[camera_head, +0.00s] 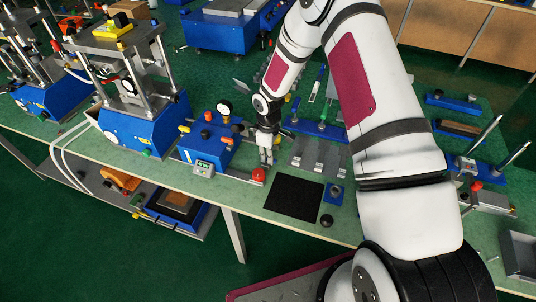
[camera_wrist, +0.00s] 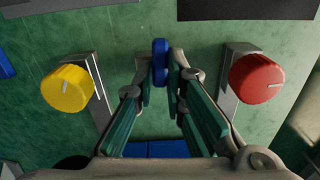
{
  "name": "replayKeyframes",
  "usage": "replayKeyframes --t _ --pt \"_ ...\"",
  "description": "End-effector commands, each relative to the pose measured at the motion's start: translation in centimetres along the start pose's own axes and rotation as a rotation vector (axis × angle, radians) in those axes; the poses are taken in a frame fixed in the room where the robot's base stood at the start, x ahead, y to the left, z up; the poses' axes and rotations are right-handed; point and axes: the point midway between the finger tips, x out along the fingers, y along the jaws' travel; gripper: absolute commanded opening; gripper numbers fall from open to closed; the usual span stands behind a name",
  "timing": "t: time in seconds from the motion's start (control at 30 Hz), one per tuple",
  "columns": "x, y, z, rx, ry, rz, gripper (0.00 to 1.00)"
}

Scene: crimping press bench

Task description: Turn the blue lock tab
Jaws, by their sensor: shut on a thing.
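The blue lock tab (camera_wrist: 160,62) is a small upright blue piece in the middle of the wrist view. My gripper (camera_wrist: 160,84) is shut on it, with one fingertip on each side. In the head view my gripper (camera_head: 266,158) points down at the bench, right of the blue control box. I cannot make out the tab there, as it is hidden or too small. In the wrist view a yellow knob (camera_wrist: 67,88) stands to the left of the tab and a red knob (camera_wrist: 256,78) to the right, each by a metal bracket.
The blue control box (camera_head: 210,143) with a gauge stands left of my gripper. A red button (camera_head: 258,174) is close by at the front. A black mat (camera_head: 295,198) lies front right, beside a small blue block (camera_head: 335,192). Metal plates (camera_head: 320,156) lie to the right.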

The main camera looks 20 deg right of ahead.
Motion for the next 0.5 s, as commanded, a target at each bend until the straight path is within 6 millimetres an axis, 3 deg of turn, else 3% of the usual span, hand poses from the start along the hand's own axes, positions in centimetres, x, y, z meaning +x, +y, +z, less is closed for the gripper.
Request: replayKeyframes --t 0.5 --pt "-0.01 -0.08 -0.08 0.380 0.001 0.002 0.00"
